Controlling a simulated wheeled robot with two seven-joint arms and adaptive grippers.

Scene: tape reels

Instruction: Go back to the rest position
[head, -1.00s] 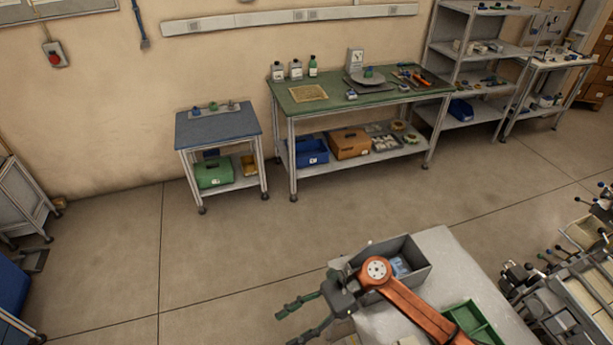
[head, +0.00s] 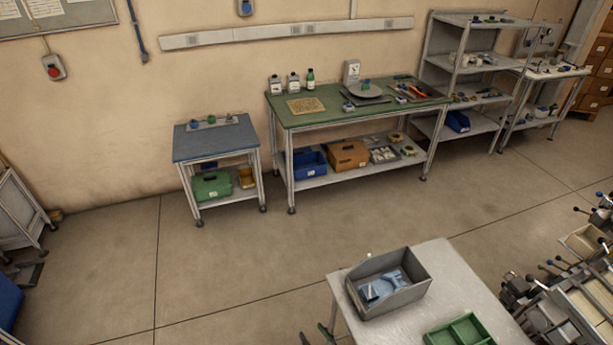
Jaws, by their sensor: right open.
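Only the dark green fingertips of my right gripper (head: 317,335) show, at the bottom edge of the head view. They are apart, with nothing seen between them, over the floor just left of the near white table (head: 438,263). The rest of my right arm is out of the picture. My left gripper is not in view.
A grey bin (head: 412,293) with light blue items and a green divided tray (head: 463,332) are on the near table. A green-topped workbench (head: 340,113), a small blue-topped table (head: 213,142) and shelves (head: 466,62) line the wall. The floor (head: 230,255) between is clear.

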